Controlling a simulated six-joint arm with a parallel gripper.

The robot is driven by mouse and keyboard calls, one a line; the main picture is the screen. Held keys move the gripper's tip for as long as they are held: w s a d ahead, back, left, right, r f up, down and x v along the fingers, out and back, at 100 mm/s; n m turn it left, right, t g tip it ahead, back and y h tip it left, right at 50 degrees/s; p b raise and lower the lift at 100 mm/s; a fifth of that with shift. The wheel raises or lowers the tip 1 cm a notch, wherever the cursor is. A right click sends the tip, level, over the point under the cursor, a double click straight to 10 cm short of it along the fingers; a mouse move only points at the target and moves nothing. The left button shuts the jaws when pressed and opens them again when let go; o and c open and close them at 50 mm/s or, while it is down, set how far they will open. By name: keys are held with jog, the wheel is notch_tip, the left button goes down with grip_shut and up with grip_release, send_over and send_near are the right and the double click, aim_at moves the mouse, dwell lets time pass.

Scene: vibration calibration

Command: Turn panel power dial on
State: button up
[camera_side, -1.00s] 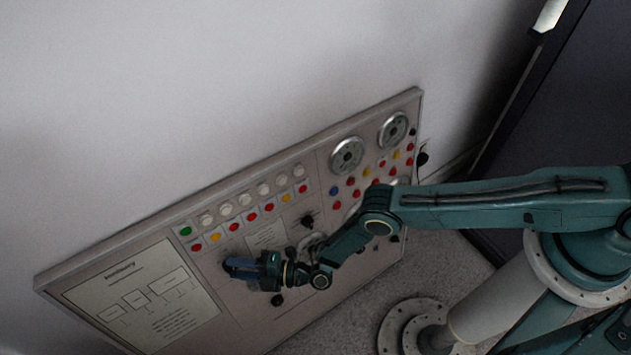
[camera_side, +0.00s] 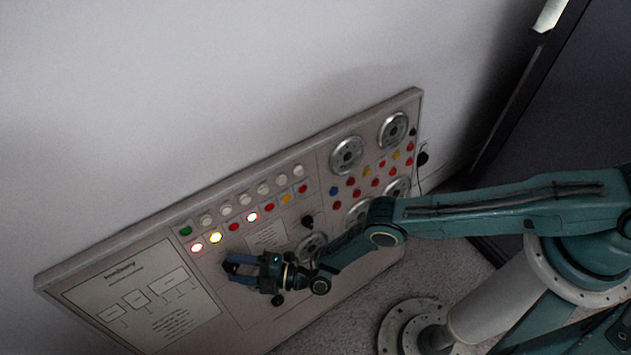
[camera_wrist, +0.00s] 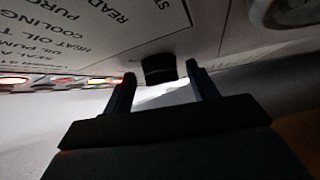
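The grey control panel (camera_side: 240,310) leans against the wall in the side view. My gripper (camera_side: 229,267) is in front of its lower middle, fingers pointing left and apart. In the wrist view, a black dial (camera_wrist: 158,68) stands on the panel face between and just beyond the fingertips of my gripper (camera_wrist: 161,78). The fingers are open with a visible gap on either side of the dial. The dial's pointer mark cannot be made out, and in the side view my gripper mostly hides it. Two red lamps and one yellow lamp (camera_side: 215,238) on the panel glow.
Another black knob (camera_side: 308,221) is up and right of my gripper, and one (camera_side: 277,300) is just below it. Round gauges (camera_side: 347,155) and coloured buttons fill the panel's right. A printed sheet (camera_side: 140,290) covers its left. A dark cabinet (camera_side: 570,110) stands at right.

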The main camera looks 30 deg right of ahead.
aim_at(236, 267)
jog(key=shift+n+g, duration=0.4)
jog(key=shift+n, duration=0.1)
jog(key=shift+r+n+g+h, duration=0.2)
jog(key=shift+n+g+h, duration=0.6)
jog(key=shift+n, duration=0.15)
jog(key=shift+r+n+g+h, duration=0.15)
jog(key=shift+n+g+h, duration=0.65)
jog(key=shift+n, duration=0.15)
jog(key=n+h, duration=0.1)
jog(key=n+g+h, duration=0.2)
jog(key=h, duration=0.1)
jog(key=shift+w+a+r, duration=0.1)
jog(key=shift+a+r, duration=0.15)
jog(key=v, duration=0.4)
jog(key=shift+d+r, duration=0.25)
jog(key=shift+d, duration=0.05)
jog(key=v, duration=0.9)
jog(key=w+d+r+m+h, duration=0.1)
jog(key=w+d+r+m, duration=0.2)
jog(key=r, duration=0.5)
jog(key=w+d+r+m+h, duration=0.1)
jog(key=w+d+r+m, duration=0.2)
jog(key=r, duration=0.5)
jog(key=shift+w+d+r+m, duration=0.25)
jog(key=shift+w+d+m, duration=0.2)
jog(key=shift+m, duration=0.25)
